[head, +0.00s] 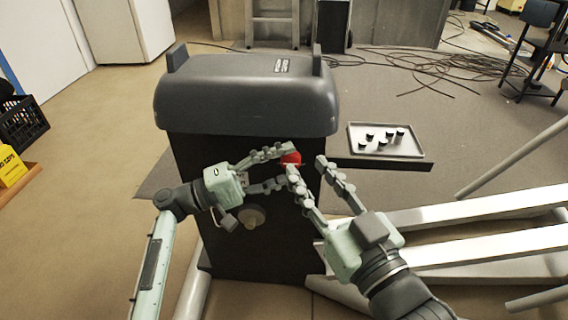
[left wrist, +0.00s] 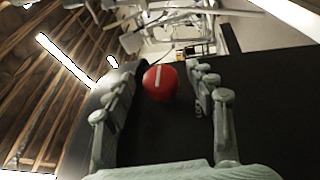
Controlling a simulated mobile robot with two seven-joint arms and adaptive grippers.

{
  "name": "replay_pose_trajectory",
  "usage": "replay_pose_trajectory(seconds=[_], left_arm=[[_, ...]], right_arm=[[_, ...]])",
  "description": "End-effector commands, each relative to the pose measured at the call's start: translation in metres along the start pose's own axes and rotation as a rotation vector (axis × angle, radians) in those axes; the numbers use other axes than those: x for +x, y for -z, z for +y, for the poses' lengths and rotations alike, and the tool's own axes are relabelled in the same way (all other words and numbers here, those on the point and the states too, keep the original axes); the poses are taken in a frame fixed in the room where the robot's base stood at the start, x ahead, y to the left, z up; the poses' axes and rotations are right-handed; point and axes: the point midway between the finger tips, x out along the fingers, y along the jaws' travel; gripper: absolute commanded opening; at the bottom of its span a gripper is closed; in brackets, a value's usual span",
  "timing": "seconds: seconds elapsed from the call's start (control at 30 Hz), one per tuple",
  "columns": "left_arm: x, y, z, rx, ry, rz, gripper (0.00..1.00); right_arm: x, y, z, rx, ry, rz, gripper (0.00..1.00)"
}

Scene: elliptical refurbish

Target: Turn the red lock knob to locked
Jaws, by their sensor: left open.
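The red lock knob (head: 291,159) is on the front face of the dark cabinet (head: 218,241), near its upper right. In the left wrist view the knob (left wrist: 160,83) is round with a white line that runs nearly upright. My left gripper (head: 285,169) is open, with its fingertips at the knob's left side in the head view. In the left wrist view the left gripper's fingers (left wrist: 163,80) stand on either side of the knob, with gaps visible. My right gripper (head: 306,166) is open, and one of its fingers is close to the knob and partly covers it in the head view.
A tray (head: 413,152) with several small dark pieces rests on a side shelf (head: 425,165). White beams (head: 480,213) lie at the right. Cables (head: 432,66) cover the floor behind.

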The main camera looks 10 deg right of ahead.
Motion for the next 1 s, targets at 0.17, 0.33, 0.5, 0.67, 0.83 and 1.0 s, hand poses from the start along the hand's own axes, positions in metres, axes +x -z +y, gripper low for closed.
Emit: replay_pose_trajectory(seconds=[0.17, 0.33, 0.5, 0.67, 0.83, 1.0], left_arm=[[-0.018, 0.001, -0.001, 0.000, 0.003, 0.002, 0.56], [-0.054, 0.001, -0.001, 0.000, 0.003, 0.003, 0.56], [-0.089, 0.000, -0.001, -0.001, 0.003, 0.001, 0.56], [-0.111, 0.000, -0.001, -0.001, 0.002, 0.000, 0.56], [-0.119, 0.000, 0.000, 0.000, -0.001, 0.001, 0.56], [-0.120, 0.000, 0.000, 0.000, -0.001, 0.000, 0.56]], right_arm=[[0.000, -0.001, 0.000, 0.000, 0.000, -0.001, 0.34], [0.000, 0.000, 0.000, 0.000, 0.000, -0.001, 0.34], [0.000, 0.000, 0.000, 0.000, 0.000, 0.000, 0.34], [0.000, 0.000, 0.000, 0.000, 0.000, 0.000, 0.34], [0.000, 0.000, 0.000, 0.000, 0.000, 0.000, 0.34], [0.000, 0.000, 0.000, 0.000, 0.000, 0.000, 0.34]])
